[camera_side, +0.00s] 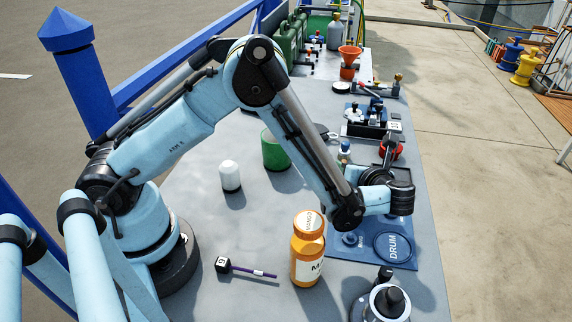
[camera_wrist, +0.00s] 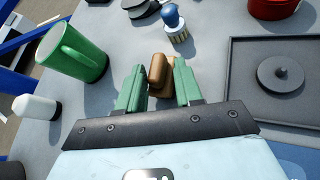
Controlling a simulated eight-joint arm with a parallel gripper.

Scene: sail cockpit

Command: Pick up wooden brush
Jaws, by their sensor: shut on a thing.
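The wooden brush (camera_wrist: 157,72) shows in the wrist view as a brown, rounded wooden piece between the green fingers of my gripper (camera_wrist: 159,90). My gripper is shut on it, with a finger against each side.
A green mug (camera_wrist: 75,55) and a white bottle (camera_wrist: 35,107) stand to the left. A blue-knobbed brush (camera_wrist: 174,22) is beyond the gripper. A dark tray (camera_wrist: 240,110) lies right. An orange jar (camera_side: 308,255) stands near the front. Grey table is bare around the white bottle.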

